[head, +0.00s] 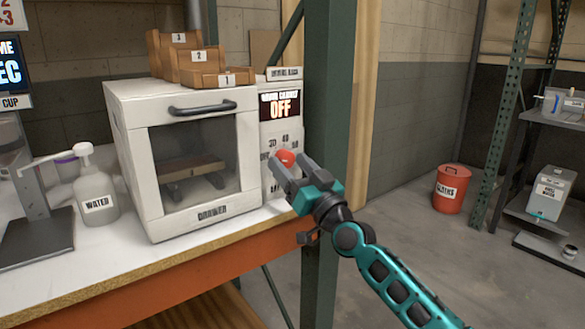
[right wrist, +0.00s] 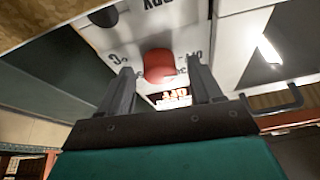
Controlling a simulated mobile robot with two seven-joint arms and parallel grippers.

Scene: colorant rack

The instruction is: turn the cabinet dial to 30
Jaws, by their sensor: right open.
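The white cabinet (head: 130,140) stands on the bench, with a narrow control panel (head: 266,175) on its right side. The red dial (head: 286,156) is on that panel, with numbers printed around it, partly hidden by my gripper. A display (head: 281,106) above the dial reads OFF. My right gripper (head: 291,167) is open in front of the panel, its fingers near the dial. In the right wrist view the red dial (right wrist: 159,66) shows between the two open fingers. I cannot tell whether they touch it. My left gripper is not in view.
Stepped wooden blocks (head: 195,62) numbered 1 to 3 sit on top of the cabinet. A WATER pump bottle (head: 96,195) stands left of it. A green rack post (head: 326,90) rises just right of the panel. A red bin (head: 451,187) stands on the floor farther right.

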